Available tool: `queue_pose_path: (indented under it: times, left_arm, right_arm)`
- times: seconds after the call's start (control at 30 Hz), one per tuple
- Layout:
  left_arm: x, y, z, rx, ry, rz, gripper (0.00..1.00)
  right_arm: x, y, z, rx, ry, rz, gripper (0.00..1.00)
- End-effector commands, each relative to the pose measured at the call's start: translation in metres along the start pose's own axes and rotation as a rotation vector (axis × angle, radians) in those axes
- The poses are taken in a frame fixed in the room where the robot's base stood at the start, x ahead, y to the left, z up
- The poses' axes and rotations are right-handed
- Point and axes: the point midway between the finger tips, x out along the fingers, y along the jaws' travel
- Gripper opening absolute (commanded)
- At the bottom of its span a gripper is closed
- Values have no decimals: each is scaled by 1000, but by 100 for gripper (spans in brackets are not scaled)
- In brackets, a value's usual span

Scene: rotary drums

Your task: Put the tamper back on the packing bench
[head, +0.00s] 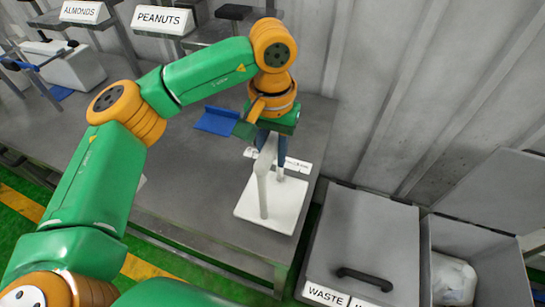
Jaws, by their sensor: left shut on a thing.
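My left gripper (271,150) points down over the right end of the grey packing bench (195,185). Its dark blue fingers are shut on a pale, slim tool that looks like the tamper (263,185). The tamper stands nearly upright in the picture, above or on a white square plate or tray (282,205). I cannot tell whether its lower end touches the white surface. The gripper and wrist hide part of the tamper's top. My right gripper is not in view.
A blue tray-like piece (213,121) lies behind, left of the gripper. Signs "ALMONDS" (84,11) and "PEANUTS" (163,19) stand at the back left. A lidded "WASTE" bin (365,240) and an open bin with a bag (453,278) stand to the right.

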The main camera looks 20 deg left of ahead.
Motion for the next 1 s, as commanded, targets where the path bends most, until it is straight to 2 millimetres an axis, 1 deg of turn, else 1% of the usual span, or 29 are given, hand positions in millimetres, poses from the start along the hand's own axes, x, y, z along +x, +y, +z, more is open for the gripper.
queue_pose_path:
  times: [0.1, 0.2, 0.3, 0.47, 0.6, 0.63, 0.67, 0.7, 0.73, 1.0]
  left_arm:
    - [14, 0, 1, -1, -2, 0, 0]
    - [24, 0, 1, 1, -1, 0, 0]
    - [28, 1, 1, 1, 0, 1, 0]
    - [28, 1, 1, 0, 0, 1, 0]
    - [32, 1, 1, 0, 0, 1, 0]
    - [31, 1, 1, 0, 0, 1, 38]
    - [31, 1, 1, 0, 0, 1, 46]
    - [31, 1, 1, 0, 0, 1, 56]
    - [30, 1, 1, 0, -1, 1, 62]
    - [30, 1, 1, 1, -1, 1, 62]
  right_arm:
    - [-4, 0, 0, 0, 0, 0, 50]
    - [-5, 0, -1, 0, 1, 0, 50]
    - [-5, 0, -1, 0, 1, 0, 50]
    - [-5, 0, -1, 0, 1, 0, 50]
    - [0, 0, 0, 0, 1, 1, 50]
    - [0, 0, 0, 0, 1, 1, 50]
    - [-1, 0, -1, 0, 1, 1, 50]
    - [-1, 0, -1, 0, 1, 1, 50]
    - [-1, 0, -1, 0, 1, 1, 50]
    - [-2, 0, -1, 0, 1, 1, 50]
